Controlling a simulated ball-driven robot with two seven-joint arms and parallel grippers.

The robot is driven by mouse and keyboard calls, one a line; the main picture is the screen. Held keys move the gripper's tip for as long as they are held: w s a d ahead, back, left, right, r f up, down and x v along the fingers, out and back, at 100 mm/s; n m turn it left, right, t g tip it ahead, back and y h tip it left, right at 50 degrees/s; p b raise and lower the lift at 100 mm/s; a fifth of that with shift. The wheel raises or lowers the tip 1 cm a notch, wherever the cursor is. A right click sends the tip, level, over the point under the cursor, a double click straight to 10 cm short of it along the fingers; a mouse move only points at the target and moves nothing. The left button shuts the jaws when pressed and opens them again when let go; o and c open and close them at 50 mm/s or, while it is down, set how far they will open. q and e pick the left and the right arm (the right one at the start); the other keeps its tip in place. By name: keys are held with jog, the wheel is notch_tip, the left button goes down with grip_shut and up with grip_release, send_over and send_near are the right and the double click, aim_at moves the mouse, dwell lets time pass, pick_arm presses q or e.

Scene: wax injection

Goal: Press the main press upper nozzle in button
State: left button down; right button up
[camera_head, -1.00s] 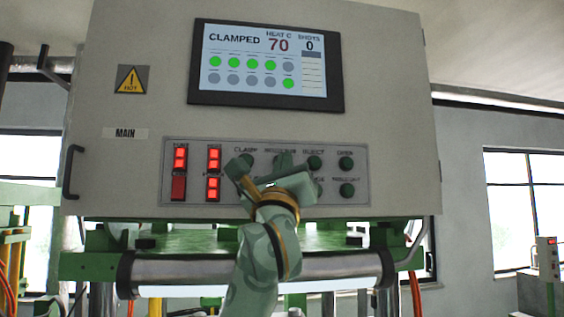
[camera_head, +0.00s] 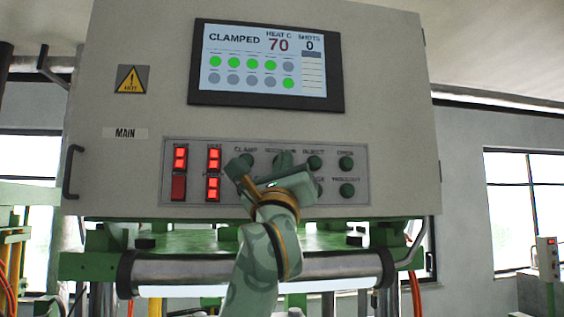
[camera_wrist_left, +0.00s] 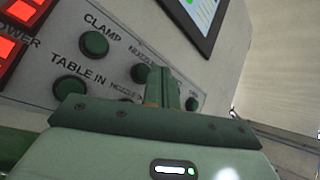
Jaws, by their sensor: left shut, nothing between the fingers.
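The main press panel (camera_head: 352,172) carries dark green round buttons in two rows. The upper nozzle button (camera_wrist_left: 141,72) is right of the CLAMP button (camera_wrist_left: 95,44) in the left wrist view. Its label is only partly readable. My left gripper (camera_head: 283,160) is shut and empty, its fingertips in front of the upper nozzle button and hiding it in the head view. In the wrist view, the fingertips (camera_wrist_left: 163,75) overlap this button's right side. I cannot tell whether they touch it. My right gripper is not in view.
The TABLE IN button (camera_wrist_left: 70,88) and a lower nozzle button (camera_wrist_left: 127,103) sit close below. Red lit switches (camera_head: 213,160) are at the panel's left. The screen (camera_head: 266,66) above reads CLAMPED, heat 70, shots 0. A steel bar (camera_head: 190,270) runs below the cabinet.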

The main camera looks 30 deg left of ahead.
pick_arm(q)
jog(key=shift+w+a, duration=0.1)
jog(key=shift+w, duration=0.05)
jog(key=shift+w+a, duration=0.2)
jog(key=shift+w+a+p, duration=0.25)
jog(key=shift+w+p, duration=0.05)
jog(key=shift+p, duration=0.05)
dwell(1.0)
jog(key=shift+s+d, duration=0.5)
jog(key=shift+s, duration=0.15)
dwell(0.3)
jog(key=s+d, duration=0.1)
jog(key=s, duration=0.1)
jog(key=s+d, duration=0.2)
dwell(0.4)
jog(key=shift+f, duration=0.1)
dwell(0.5)
